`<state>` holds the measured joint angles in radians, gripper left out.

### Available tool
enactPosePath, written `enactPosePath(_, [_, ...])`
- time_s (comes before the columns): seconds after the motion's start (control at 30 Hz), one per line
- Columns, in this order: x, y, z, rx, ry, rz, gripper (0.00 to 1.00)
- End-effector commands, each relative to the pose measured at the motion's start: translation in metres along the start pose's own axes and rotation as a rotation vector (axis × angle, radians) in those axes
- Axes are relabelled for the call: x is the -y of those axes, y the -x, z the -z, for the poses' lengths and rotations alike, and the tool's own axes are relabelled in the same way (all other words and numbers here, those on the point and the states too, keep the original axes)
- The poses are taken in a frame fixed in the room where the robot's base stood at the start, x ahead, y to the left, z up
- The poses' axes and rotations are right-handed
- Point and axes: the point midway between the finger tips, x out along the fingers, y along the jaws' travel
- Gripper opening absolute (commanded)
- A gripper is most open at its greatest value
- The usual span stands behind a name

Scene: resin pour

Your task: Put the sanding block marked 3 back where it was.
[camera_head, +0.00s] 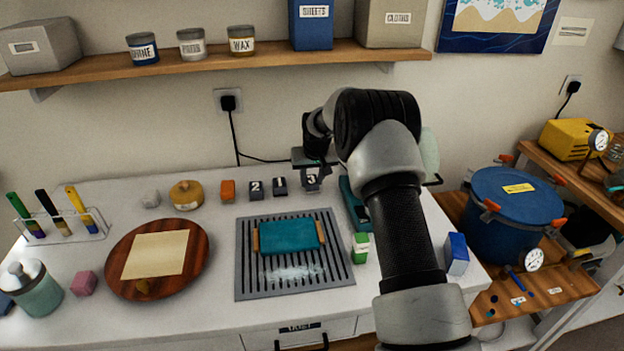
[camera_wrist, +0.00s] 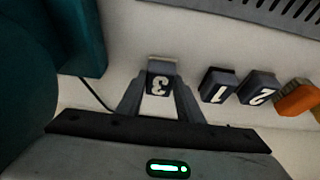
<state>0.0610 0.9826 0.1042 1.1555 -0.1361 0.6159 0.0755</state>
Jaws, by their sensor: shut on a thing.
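The sanding block marked 3 (camera_head: 312,180) is a small dark block with a white number, at the right end of a row at the back of the white table. It also shows in the wrist view (camera_wrist: 158,84), between the two fingers. My gripper (camera_head: 309,170) comes down over it from above and is shut on it. The block marked 1 (camera_head: 279,186) stands just left of it, apart, and the block marked 2 (camera_head: 256,190) stands left of that. Both also show in the wrist view. I cannot tell whether block 3 touches the table.
An orange block (camera_head: 228,190) and a round yellow-brown pot (camera_head: 186,194) continue the row leftward. A teal item (camera_head: 353,204) lies close on the right, partly behind my arm. A grey slatted mat (camera_head: 339,270) bearing a teal piece is in front. A cable runs behind.

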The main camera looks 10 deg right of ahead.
Motion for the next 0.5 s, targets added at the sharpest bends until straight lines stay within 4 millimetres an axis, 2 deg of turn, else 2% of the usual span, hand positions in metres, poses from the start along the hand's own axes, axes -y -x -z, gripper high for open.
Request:
enactPosePath(0.2, [0.0001,-0.0039,-0.0015,0.0,0.0,0.0,0.12])
enactPosePath(0.23, [0.0001,-0.0036,-0.0015,0.0,0.0,0.0,0.35])
enactPosePath(0.33, [0.0001,-0.0025,-0.0011,0.0,0.0,0.0,0.52])
enactPosePath(0.5, [0.0001,-0.0025,-0.0011,0.0,0.0,0.0,0.52])
